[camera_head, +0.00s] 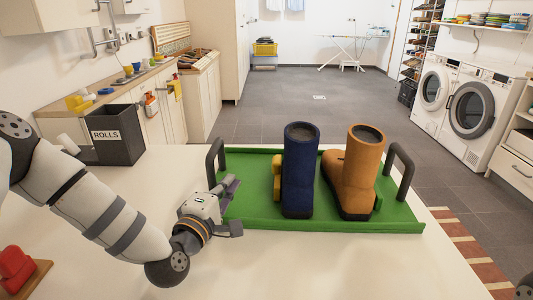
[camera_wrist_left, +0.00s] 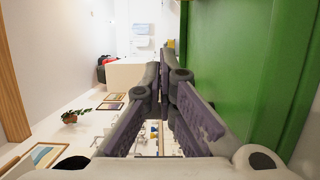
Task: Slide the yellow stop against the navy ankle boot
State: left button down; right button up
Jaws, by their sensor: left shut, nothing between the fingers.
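The navy ankle boot (camera_head: 300,175) stands upright on the green tray (camera_head: 255,212). The yellow stop (camera_head: 278,180) shows at the boot's left side, partly hidden by it; I cannot tell whether they touch. My left gripper (camera_head: 231,188) is at the tray's left end, near the left handle, shut and empty, with a gap between it and the yellow stop. In the left wrist view the gripper's fingers (camera_wrist_left: 167,88) are together beside the green tray (camera_wrist_left: 228,60).
Dark handles (camera_head: 216,158) (camera_head: 401,172) rise at the tray's ends. A dark ROLLS bin (camera_head: 119,135) stands back left; a red object (camera_head: 15,266) lies front left.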

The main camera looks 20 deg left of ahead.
aim_at(276, 171)
pick_arm(q)
jog(key=shift+w, duration=0.45)
jog(key=w+b, duration=0.1)
jog(key=w, duration=0.6)
jog(key=shift+d+f, duration=0.1)
jog(key=shift+d, duration=0.05)
jog(key=d, duration=0.1)
jog(key=w+d, duration=0.1)
jog(key=d, duration=0.1)
jog(key=shift+w+d+r, duration=0.15)
jog(key=shift+w+r, duration=0.05)
jog(key=shift+r, duration=0.05)
jog(key=shift+w+d, duration=0.1)
jog(key=shift+d, duration=0.2)
jog(key=shift+w+d+f, duration=0.1)
jog(key=shift+w+d, duration=0.1)
jog(key=shift+d, duration=0.9)
jog(key=shift+a, duration=0.1)
